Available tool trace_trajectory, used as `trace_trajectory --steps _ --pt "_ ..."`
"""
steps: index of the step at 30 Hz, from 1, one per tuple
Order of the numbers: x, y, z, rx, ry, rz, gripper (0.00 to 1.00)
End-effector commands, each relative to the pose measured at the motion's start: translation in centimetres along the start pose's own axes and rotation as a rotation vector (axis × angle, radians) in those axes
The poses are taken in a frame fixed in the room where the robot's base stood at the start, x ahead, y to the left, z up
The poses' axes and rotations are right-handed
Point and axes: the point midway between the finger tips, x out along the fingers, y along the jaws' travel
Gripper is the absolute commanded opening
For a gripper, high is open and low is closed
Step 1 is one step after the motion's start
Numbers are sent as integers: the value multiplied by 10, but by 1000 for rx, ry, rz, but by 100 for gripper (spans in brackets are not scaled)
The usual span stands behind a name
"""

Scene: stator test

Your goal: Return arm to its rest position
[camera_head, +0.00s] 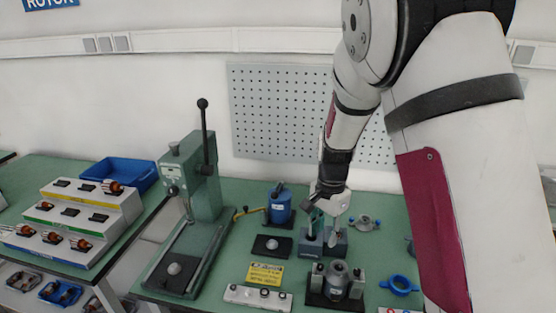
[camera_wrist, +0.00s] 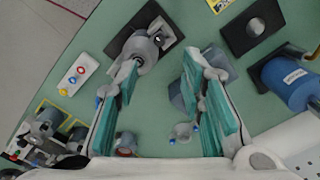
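My gripper (camera_head: 330,222) hangs at the end of my arm over the green workbench (camera_head: 225,279), above grey blocks (camera_head: 336,245). In the wrist view my gripper (camera_wrist: 163,78) is open, its two green-padded fingers wide apart. Nothing is held between them. A grey cylindrical part (camera_head: 337,277) stands on a black base in front of the gripper; it also shows in the wrist view (camera_wrist: 143,48), close to one fingertip in the picture. I cannot tell whether they touch. My upper arm covers the right side of the head view.
A green lever press (camera_head: 206,185) stands left of the gripper. A blue cylinder (camera_head: 280,207), a black plate (camera_head: 271,247), a yellow sign (camera_head: 265,274) and a button box (camera_head: 257,297) lie between. A blue ring (camera_head: 399,285) is at right. A pegboard (camera_head: 280,115) is behind.

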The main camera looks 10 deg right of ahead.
Motion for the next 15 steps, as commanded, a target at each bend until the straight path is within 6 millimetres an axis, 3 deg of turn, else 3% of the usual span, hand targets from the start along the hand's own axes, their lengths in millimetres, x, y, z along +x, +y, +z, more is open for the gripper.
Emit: trace_trajectory --steps 8,15 --pt "-74 23 19 -175 -4 -107 36" --pt "-143 65 46 -410 46 -210 36"
